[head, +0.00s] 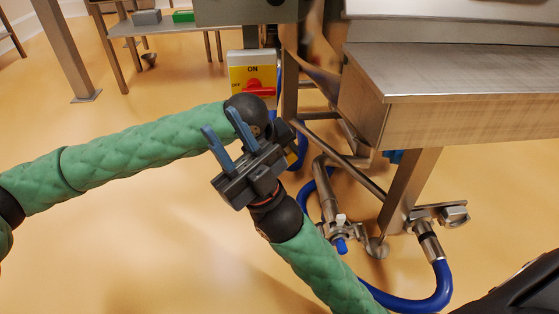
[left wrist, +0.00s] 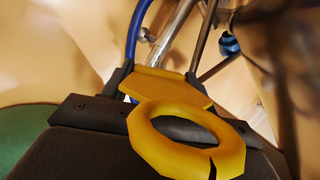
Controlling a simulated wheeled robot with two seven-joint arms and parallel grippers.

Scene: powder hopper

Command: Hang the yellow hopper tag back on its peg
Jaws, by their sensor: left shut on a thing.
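The yellow tag (left wrist: 172,88), a flat plate with a split ring (left wrist: 143,125) at its near end, shows in the left wrist view. My left gripper (left wrist: 158,82) is shut on the tag's plate, with the ring towards the camera. In the head view the left gripper is mostly hidden behind my right gripper; a small yellow patch (head: 291,156) beside it looks like part of the tag. My right gripper (head: 220,120) is open and empty, its two blue fingers apart, in front of the left wrist. I cannot make out the peg.
A yellow switch panel (head: 238,75) with a red knob stands behind the grippers. A steel table (head: 450,70) and its frame are at the right. A blue hose (head: 441,285) and a valve pipe (head: 327,195) lie below. Open floor is at the left.

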